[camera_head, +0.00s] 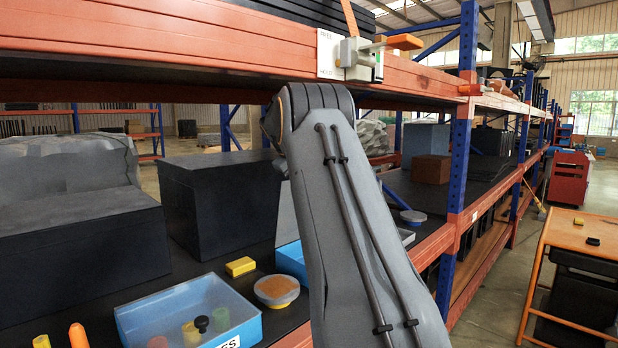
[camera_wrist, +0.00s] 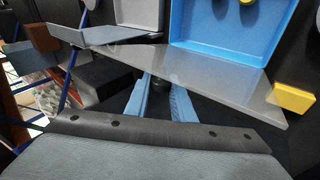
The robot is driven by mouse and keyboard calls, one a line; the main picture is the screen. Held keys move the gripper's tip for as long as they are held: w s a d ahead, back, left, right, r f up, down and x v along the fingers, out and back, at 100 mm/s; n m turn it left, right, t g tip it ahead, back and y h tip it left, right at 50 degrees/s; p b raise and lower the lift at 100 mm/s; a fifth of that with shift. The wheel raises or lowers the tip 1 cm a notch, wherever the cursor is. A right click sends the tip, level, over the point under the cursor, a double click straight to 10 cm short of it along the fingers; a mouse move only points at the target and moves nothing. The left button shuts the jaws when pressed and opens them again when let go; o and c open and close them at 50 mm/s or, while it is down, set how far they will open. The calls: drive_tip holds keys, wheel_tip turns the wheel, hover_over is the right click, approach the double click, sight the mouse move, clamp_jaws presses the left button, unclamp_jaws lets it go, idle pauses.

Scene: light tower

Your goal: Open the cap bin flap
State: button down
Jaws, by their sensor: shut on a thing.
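In the wrist view, a grey translucent flap (camera_wrist: 215,85) lies slanted across the middle, beside the blue bin (camera_wrist: 215,28). Yellow and dark round pieces show at the bin's top edge. My gripper's blue fingers (camera_wrist: 161,98) are closed around a small dark knob (camera_wrist: 160,82) at the flap's near edge. How far the flap is tilted is hard to tell.
A yellow block (camera_wrist: 295,97) lies right of the flap, and a grey tray (camera_wrist: 140,12) stands left of the blue bin. In the head view, another blue bin (camera_head: 135,322) holds coloured pieces. A large black box (camera_head: 222,205) stands behind. An orange shelf beam (camera_head: 200,45) runs overhead.

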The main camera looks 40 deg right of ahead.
drive_tip(key=shift+w, duration=0.3)
drive_tip(key=shift+f+g+p, duration=0.1)
drive_tip(key=shift+g+p, duration=0.2)
drive_tip(key=c, duration=1.5)
unclamp_jaws()
